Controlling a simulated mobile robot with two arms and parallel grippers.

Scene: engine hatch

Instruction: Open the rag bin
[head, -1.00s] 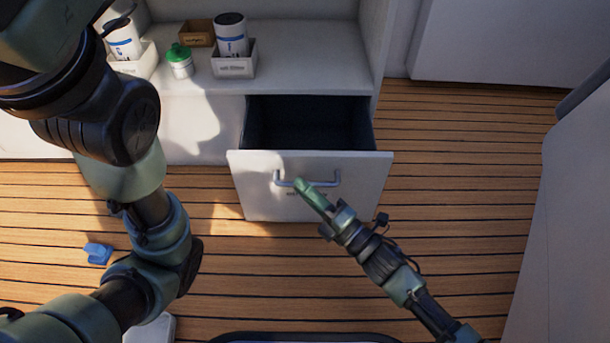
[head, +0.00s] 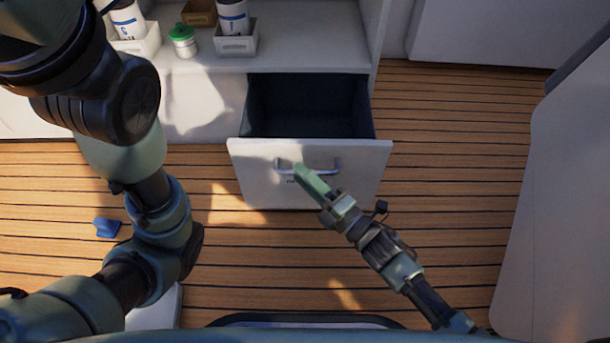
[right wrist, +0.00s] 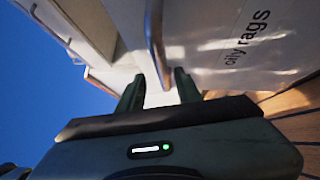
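The rag bin is a white-fronted drawer (head: 255,185) in the low cabinet, pulled well out, with its dark inside (head: 310,108) showing empty. The right wrist view shows the words "oily rags" on its front (right wrist: 225,70). A grey bar handle (head: 328,170) crosses the front and also shows in the right wrist view (right wrist: 155,35). My right gripper (head: 300,170) is at the left part of this handle.
A blue object (head: 106,228) lies on the plank floor at left. A pale panel (head: 565,200) borders the right side. Floor right of the drawer is clear.

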